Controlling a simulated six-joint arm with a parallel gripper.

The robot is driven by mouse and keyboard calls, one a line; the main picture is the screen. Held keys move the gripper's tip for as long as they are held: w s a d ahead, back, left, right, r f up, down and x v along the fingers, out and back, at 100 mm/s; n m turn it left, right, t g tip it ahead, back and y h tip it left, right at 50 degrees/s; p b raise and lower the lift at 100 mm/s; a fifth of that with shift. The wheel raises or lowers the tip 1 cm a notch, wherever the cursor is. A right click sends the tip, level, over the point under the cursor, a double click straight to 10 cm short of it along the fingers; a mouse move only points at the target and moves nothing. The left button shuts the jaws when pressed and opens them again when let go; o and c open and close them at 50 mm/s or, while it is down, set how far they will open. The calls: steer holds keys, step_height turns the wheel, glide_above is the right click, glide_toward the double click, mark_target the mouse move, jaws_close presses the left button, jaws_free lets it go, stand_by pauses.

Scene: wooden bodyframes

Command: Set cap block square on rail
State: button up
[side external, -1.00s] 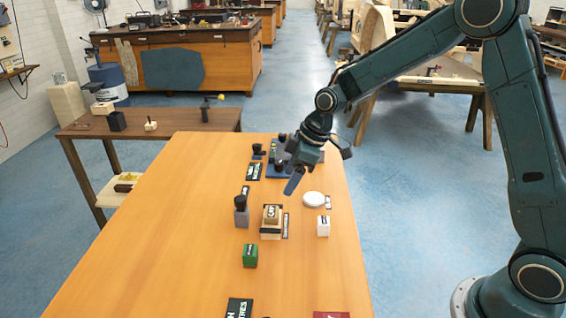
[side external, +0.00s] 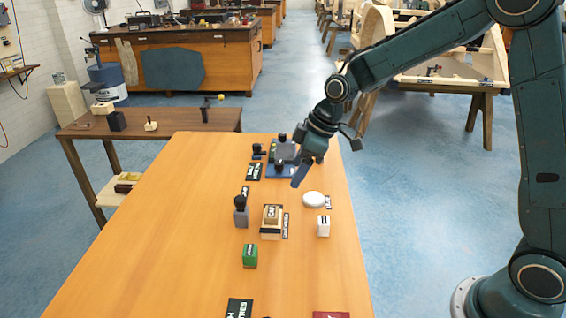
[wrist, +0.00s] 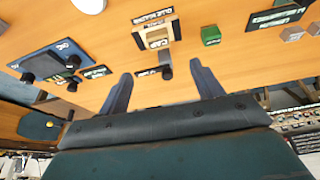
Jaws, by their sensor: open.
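The cap block (side external: 271,213), a small wooden block with a dark-edged label, sits on the pale wooden rail (side external: 271,235) near the middle of the bench. In the wrist view the cap block (wrist: 158,40) shows at top centre against the rail (wrist: 150,20). Whether it sits exactly square is too small to tell. My gripper (side external: 325,160) is above the bench, behind and to the right of the rail, clear of both. In the wrist view my gripper (wrist: 161,82) has its two fingers wide apart with nothing between them.
A grey block with a dark knob (side external: 241,212) stands just left of the rail. A green block (side external: 250,255) is in front, a white block (side external: 323,226) and a white disc (side external: 313,199) to the right. A blue fixture (side external: 281,171) lies behind. The bench's left side is clear.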

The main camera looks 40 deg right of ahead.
steer(key=s+d+r+m+t+h, duration=0.15)
steer(key=s+r+m, duration=0.25)
steer(key=s+r, duration=0.8)
steer(key=s+d+m+h, duration=0.1)
steer(key=s+d+m, duration=0.2)
steer(key=s, duration=1.4)
steer(key=shift+r+m+t, duration=0.15)
steer(key=shift+m+t, duration=0.2)
steer(key=shift+m, duration=0.35)
steer(key=shift+w, duration=0.1)
steer(key=shift+c, duration=0.3)
